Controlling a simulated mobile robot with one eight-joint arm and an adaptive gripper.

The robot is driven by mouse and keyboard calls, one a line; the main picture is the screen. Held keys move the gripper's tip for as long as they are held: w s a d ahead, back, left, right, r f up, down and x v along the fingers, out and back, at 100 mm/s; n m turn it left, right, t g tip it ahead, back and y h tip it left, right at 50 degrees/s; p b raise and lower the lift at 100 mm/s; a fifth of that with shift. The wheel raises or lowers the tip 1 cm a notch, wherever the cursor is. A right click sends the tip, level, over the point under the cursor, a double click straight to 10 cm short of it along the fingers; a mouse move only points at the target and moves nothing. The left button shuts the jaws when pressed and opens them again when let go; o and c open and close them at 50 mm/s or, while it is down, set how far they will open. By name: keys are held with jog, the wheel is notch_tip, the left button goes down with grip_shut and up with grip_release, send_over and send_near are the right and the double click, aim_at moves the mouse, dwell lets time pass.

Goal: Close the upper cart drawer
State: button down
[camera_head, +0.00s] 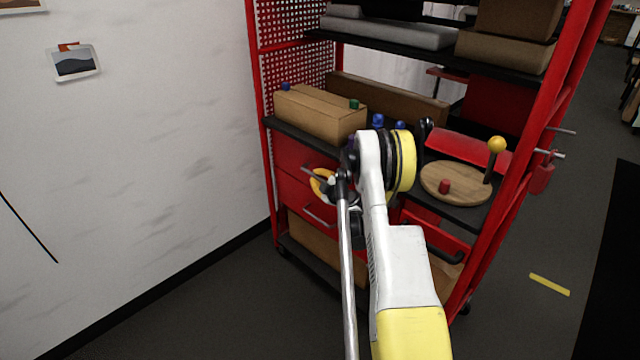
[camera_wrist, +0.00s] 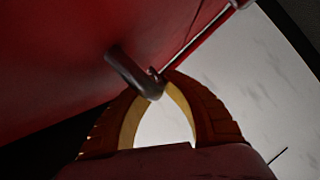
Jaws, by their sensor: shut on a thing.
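The red cart has two stacked red drawers on its left side under the middle shelf. The upper drawer (camera_head: 291,156) has a dark bar handle (camera_head: 309,171); how far it stands out is hard to tell because my arm hides its right part. My gripper (camera_head: 322,183) is at this handle, its yellow fingers shut on it. In the wrist view the curved orange fingers (camera_wrist: 160,84) meet at the grey handle (camera_wrist: 132,74), beside the red drawer front (camera_wrist: 65,55).
The lower drawer (camera_head: 290,191) has its own handle (camera_head: 319,215). A cardboard box (camera_head: 318,112) and a round wooden board (camera_head: 455,180) sit on the middle shelf. A white wall (camera_head: 130,150) is at left.

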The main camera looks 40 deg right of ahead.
jog(key=shift+d, duration=0.2)
jog(key=c, duration=1.5)
grip_release()
jog(key=shift+d, duration=0.1)
jog(key=shift+o, duration=0.2)
jog(key=v, duration=0.7)
jog(key=shift+s+r, duration=0.1)
jog(key=shift+s, duration=0.05)
